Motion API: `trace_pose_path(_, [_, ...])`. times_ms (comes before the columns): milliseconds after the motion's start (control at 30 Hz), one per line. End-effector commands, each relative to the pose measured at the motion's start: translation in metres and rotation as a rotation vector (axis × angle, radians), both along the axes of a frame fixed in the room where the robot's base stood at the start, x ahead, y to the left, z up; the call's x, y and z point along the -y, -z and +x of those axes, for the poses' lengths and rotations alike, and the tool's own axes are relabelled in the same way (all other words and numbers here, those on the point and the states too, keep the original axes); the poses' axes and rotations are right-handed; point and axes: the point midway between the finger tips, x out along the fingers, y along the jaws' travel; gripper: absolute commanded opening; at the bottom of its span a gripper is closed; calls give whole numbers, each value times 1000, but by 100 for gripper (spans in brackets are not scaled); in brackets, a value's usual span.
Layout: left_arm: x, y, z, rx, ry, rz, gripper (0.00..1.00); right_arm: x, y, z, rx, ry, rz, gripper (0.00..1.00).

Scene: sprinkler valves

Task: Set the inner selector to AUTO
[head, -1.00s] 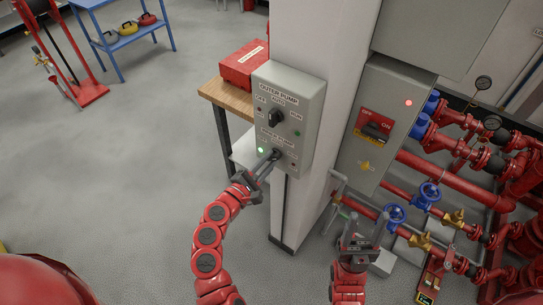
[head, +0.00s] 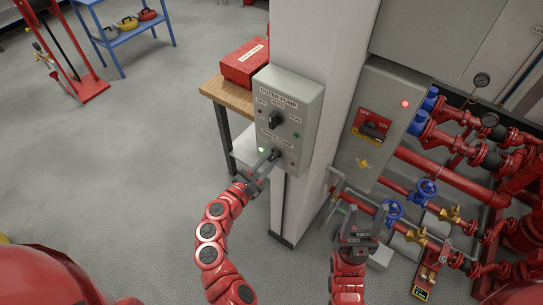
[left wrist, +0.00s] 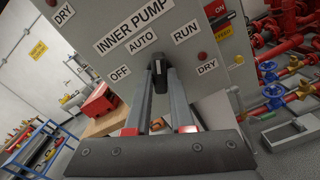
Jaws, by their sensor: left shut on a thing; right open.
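The control box (head: 312,110) on the white column carries an OUTER PUMP selector (head: 275,121) above and the inner selector below. In the left wrist view the inner selector (left wrist: 157,66) is a dark knob under the INNER PUMP label (left wrist: 133,27), with OFF (left wrist: 120,72) to its left, AUTO (left wrist: 142,40) just above and RUN (left wrist: 187,32) to its right. My left gripper (head: 274,156) is shut on this knob. The knob looks roughly upright in that view; the fingers partly hide it, so its exact setting is unclear. My right gripper (head: 360,236) is open and empty, low before the pipes.
A red case (head: 245,64) lies on a wooden bench (head: 230,94) left of the column. A grey switch panel (head: 375,125) and red pipes with blue valve wheels (head: 425,190) stand to the right. The floor at left is open.

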Motion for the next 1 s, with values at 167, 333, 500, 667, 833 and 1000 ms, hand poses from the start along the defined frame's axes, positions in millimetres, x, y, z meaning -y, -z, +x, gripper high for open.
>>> trace_pose_path(167, [0,2,0,-12,-1,-14,0,0,-1,0,0,0,0,56])
trace_pose_path(333, [0,1,0,-13,0,-14,0,0,-2,0,0,0,0,56])
trace_pose_path(500, [-1,-1,0,-52,-4,-77,0,0,-12,0,0,0,0,56])
trace_pose_path(667, [0,-1,0,-112,-2,-172,0,0,-23,0,0,0,0,56])
trace_pose_path(833, [0,0,-1,-159,-1,-248,0,0,-31,0,0,0,0,56])
trace_pose_path(1000, [0,2,-1,-171,1,-269,0,0,-31,0,0,0,0,56])
